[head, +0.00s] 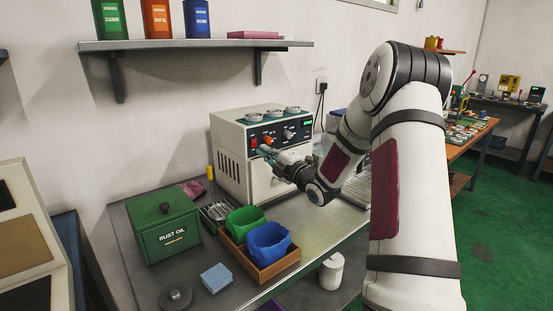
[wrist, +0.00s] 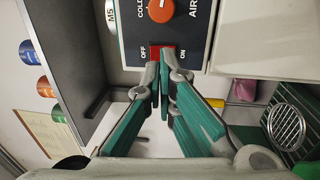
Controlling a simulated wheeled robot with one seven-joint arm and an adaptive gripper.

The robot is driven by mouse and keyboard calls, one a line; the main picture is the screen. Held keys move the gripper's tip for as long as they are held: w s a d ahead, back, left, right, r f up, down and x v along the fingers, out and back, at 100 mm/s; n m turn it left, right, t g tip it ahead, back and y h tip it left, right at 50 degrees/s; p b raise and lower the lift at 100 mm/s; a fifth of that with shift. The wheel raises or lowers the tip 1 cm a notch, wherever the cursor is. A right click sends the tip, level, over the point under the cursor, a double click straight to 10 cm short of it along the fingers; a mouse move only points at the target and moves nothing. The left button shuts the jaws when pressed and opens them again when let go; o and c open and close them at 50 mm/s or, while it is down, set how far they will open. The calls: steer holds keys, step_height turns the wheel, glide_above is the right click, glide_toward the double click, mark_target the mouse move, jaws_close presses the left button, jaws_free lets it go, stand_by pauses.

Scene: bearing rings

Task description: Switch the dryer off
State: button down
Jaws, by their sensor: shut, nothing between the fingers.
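The dryer (head: 230,160) is a cream box on the metal bench, with a dark control panel near its top. In the wrist view its red rocker switch (wrist: 161,54) lies between the words OFF on the left and ON on the right. My gripper (wrist: 160,72) is shut and empty, its green-sided fingers pointing at the switch. The fingertips overlap the switch's near edge; I cannot tell whether they touch it. In the head view my gripper (head: 261,150) is at the panel's left part, hiding some of it. The rocker's tilt is not clear.
An orange knob (wrist: 161,9) sits beyond the switch. Round metal pieces lie on top of the dryer. A green RUST OIL box (head: 164,228), a wooden tray (head: 280,271) with green and blue bins, and a blue sponge (head: 216,278) stand in front. A shelf (head: 200,45) hangs above.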

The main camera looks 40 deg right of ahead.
mark_target(254, 142)
steer(key=shift+w+r, duration=0.2)
steer(key=shift+w, duration=1.65)
steer(key=shift+a, duration=0.1)
